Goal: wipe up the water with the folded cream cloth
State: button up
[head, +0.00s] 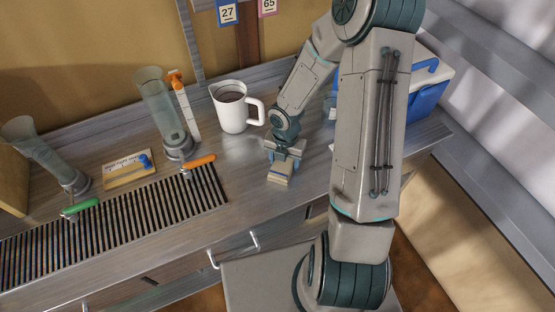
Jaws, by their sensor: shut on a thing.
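The folded cream cloth (280,175) is on or just above the grey counter in the middle of the head view, right of the slatted grate. My gripper (284,155) points down and is shut on the cloth's upper part. The fingers partly hide the cloth. I cannot tell whether the cloth touches the counter. I cannot clearly make out water; the counter around the cloth has only pale sheen.
A white jug (234,113) with dark contents stands behind-left of my gripper. A blue-and-white box (428,88) stands right.

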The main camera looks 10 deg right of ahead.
notch_tip(320, 180, up, 8)
jog(key=p, duration=0.8)
jog(key=shift+r, duration=0.15)
